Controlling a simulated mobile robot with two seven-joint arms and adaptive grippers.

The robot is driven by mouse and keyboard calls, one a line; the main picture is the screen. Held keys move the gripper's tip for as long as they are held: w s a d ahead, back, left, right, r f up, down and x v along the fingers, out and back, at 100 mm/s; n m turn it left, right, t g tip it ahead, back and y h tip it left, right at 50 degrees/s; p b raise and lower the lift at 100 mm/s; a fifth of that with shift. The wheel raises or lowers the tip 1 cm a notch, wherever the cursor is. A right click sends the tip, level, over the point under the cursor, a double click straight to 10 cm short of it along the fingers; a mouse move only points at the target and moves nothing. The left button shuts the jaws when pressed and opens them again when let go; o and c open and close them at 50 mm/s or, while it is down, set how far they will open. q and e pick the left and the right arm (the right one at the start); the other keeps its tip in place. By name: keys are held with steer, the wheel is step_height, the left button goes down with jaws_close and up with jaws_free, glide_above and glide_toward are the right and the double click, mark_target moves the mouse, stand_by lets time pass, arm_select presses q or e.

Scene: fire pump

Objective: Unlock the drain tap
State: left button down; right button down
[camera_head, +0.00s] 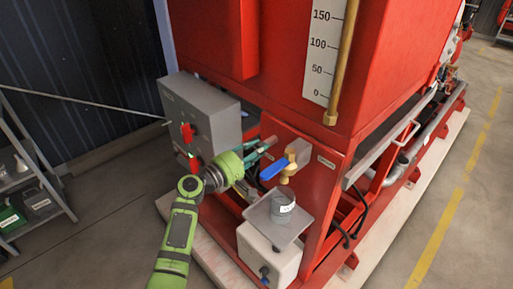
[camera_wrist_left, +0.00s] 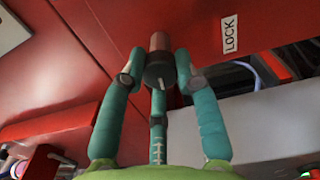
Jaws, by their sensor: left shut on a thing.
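The drain tap (camera_head: 291,165) is a brass valve with a blue lever (camera_head: 273,169), on the red panel below the gauge. My left gripper (camera_head: 267,146) is just left of and slightly above it, with teal fingers against the panel. In the left wrist view, the three fingers of my left gripper (camera_wrist_left: 158,78) close around a dark round knob with a copper-coloured shaft (camera_wrist_left: 158,43). A white LOCK label (camera_wrist_left: 230,33) is on the red panel to its right. In the head view the knob is mostly hidden by the fingers. My right gripper is not in view.
A metal cup (camera_head: 283,203) stands on a grey plate over a white box (camera_head: 262,257), below the tap. A grey control box (camera_head: 201,115) with a red switch is left of the gripper. A shelf rack (camera_head: 35,190) is at far left. Floor at right is clear.

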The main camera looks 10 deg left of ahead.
arm_select(q)
steer(key=shift+w+a+r+n+p, duration=0.1)
steer(key=shift+n+p, duration=0.1)
steer(key=shift+n, duration=0.4)
steer(key=shift+s+a+r+n+p, duration=0.1)
steer(key=shift+n+p, duration=0.05)
steer(key=shift+n, duration=0.45)
steer(key=shift+w+a+r+n+p, duration=0.1)
steer(key=shift+n+p, duration=0.1)
steer(key=shift+n, duration=0.4)
steer(key=shift+f, duration=0.1)
steer(key=c, duration=1.1)
jaws_free()
steer(key=shift+o, duration=1)
steer(key=shift+f, duration=0.2)
steer(key=v, duration=1.2)
